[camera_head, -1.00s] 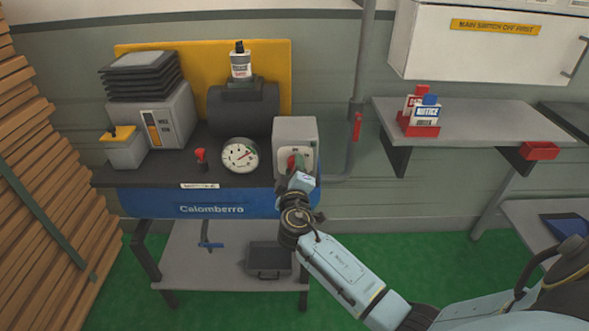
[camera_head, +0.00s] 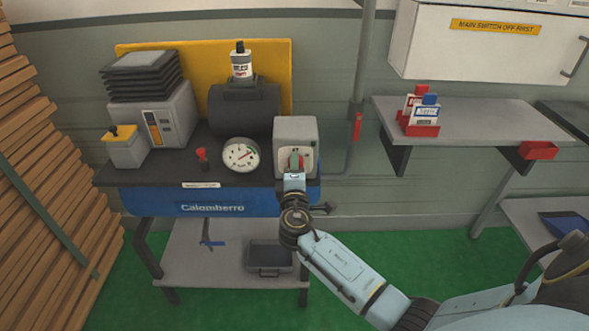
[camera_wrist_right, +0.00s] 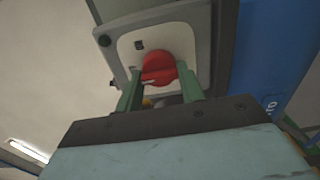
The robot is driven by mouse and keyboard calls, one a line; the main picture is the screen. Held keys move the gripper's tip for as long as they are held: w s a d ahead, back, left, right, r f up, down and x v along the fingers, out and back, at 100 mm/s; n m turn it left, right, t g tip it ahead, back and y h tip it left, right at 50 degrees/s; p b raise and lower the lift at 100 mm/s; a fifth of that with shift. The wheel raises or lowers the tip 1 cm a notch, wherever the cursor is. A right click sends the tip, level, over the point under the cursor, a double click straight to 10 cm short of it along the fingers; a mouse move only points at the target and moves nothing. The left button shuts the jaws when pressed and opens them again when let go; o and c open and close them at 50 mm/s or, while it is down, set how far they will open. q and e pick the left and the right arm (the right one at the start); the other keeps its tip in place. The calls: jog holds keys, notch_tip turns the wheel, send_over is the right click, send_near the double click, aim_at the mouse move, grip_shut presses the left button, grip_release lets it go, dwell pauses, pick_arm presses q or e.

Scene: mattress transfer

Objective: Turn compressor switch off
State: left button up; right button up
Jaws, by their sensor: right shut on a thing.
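The compressor switch is a red rotary knob (camera_wrist_right: 160,68) on the pale face plate of a grey box (camera_head: 309,132). The box stands at the right end of the dark bench top. My right gripper (camera_head: 296,163) is at the front of this box, its green fingers on either side of the knob. In the right wrist view the two fingers (camera_wrist_right: 160,90) reach up to the knob and are shut on it. In the head view the gripper hides most of the knob. My left gripper is not in view.
A pressure gauge (camera_head: 240,154) and a small red-topped valve (camera_head: 202,158) stand left of the box. A dark cylinder (camera_head: 244,108) is behind them. A vertical pipe (camera_head: 354,110) runs right of the box. A shelf (camera_head: 480,125) hangs further right.

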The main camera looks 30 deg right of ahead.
jog(key=o, duration=0.8)
jog(key=shift+o, duration=1)
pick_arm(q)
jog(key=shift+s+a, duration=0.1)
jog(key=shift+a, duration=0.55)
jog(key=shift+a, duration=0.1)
pick_arm(e)
jog(key=v, duration=1.3)
jog(key=shift+s, duration=0.2)
